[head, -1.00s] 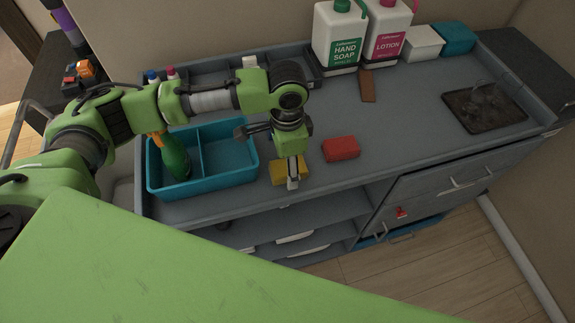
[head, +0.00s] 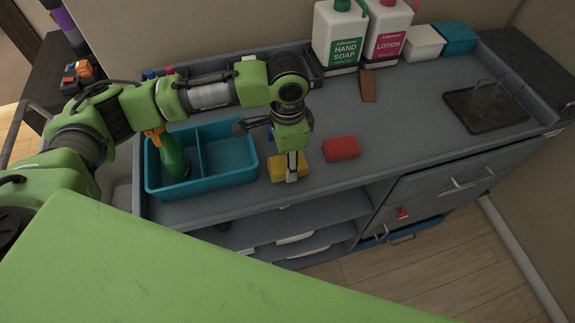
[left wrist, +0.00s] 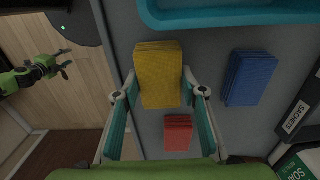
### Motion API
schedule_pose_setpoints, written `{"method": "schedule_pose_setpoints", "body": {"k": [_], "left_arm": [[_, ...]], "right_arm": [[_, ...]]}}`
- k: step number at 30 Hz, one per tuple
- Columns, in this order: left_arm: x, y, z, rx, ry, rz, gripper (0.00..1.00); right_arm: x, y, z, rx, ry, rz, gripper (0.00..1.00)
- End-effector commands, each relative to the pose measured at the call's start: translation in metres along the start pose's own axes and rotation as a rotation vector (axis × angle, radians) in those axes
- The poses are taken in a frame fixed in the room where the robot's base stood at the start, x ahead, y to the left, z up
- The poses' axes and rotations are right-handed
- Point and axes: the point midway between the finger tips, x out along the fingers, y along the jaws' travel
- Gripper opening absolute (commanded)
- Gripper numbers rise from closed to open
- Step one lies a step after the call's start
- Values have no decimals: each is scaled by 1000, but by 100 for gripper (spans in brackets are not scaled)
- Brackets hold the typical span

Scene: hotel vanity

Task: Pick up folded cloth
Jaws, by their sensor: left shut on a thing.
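The yellow folded cloth (head: 277,172) lies near the front edge of the counter, between the blue tray and the red folded cloth (head: 341,148). My left gripper (head: 292,179) points down and is shut on the yellow cloth. In the left wrist view its fingers (left wrist: 158,92) press on both sides of the yellow cloth (left wrist: 158,62). A blue folded cloth (left wrist: 250,78) lies apart to the right there. The red cloth (left wrist: 178,134) lies below the yellow one. My right gripper (left wrist: 62,62) shows small at the left wrist view's left; its jaws are unclear.
The blue divided tray (head: 200,150) holds a green spray bottle (head: 173,157) left of the gripper. Soap (head: 338,40) and lotion (head: 388,32) bottles stand at the back. A brown block (head: 368,85) lies before them. A dark tray (head: 487,108) is at right.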

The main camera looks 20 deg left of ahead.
Motion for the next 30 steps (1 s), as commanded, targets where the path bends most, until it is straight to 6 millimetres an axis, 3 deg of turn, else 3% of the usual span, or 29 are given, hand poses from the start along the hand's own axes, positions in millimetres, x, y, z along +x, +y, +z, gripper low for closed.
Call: {"method": "schedule_pose_setpoints", "body": {"k": [3,12,21,30], "left_arm": [[-16,2,1,3,4,-2,20],[-75,43,30,5,4,-4,20],[-102,95,67,4,2,-2,20],[-113,114,80,-1,1,0,20]], "right_arm": [[11,0,1,0,0,0,40],[22,0,2,0,0,0,40],[31,-1,3,0,-1,0,40],[32,-1,3,0,-1,0,40]]}}
